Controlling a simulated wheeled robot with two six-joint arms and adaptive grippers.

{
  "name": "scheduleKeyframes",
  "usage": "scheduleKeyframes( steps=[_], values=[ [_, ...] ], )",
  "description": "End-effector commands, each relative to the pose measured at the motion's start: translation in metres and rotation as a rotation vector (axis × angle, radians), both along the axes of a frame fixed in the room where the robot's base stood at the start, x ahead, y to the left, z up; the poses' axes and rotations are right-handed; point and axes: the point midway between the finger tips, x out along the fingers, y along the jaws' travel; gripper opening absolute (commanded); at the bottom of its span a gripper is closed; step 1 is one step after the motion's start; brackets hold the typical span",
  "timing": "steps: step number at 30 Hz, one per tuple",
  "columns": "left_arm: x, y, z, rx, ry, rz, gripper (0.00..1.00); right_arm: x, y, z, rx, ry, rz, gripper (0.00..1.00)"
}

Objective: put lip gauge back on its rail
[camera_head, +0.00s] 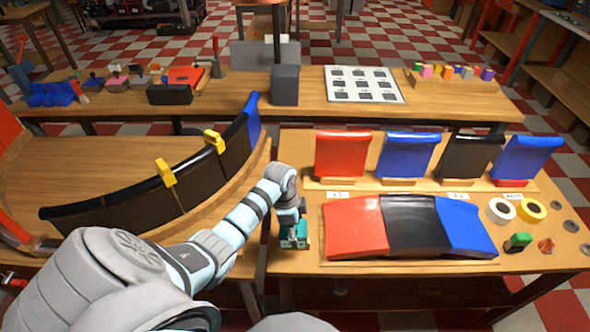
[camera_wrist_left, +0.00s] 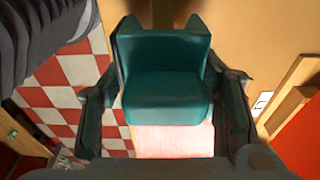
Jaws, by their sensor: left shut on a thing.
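My left gripper (camera_head: 293,228) is at the left edge of the right-hand table, beside the tray of curved panels. It is shut on a teal block with a notched top, which I take to be the lip gauge (camera_wrist_left: 166,85). In the left wrist view the block sits between the two dark fingers. In the head view only a little teal shows at the gripper, and I cannot tell the block from the fingers there. I cannot tell which part is the rail. My right gripper is not in view.
Red, black and blue panels (camera_head: 398,228) lie right of the gripper; more stand upright behind (camera_head: 342,152). Tape rolls (camera_head: 502,210) are at the far right. A curved black wall (camera_head: 140,200) with yellow clips (camera_head: 165,172) stands left, beyond my arm. Checkered floor (camera_wrist_left: 75,75) shows below.

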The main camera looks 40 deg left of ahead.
Motion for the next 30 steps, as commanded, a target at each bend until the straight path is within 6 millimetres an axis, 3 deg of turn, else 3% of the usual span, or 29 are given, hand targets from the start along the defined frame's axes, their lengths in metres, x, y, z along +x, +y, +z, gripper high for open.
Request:
scheduleKeyframes(
  steps=[3,12,30],
  values=[
    [0.000,0.000,-0.019,0.000,0.000,0.000,0.26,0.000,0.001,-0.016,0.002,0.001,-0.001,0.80],
    [0.000,0.000,-0.050,0.001,0.000,-0.001,0.26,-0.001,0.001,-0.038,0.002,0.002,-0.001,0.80],
    [0.000,0.000,-0.055,0.000,0.000,-0.001,0.26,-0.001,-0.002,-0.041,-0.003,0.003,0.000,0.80]
  ],
)
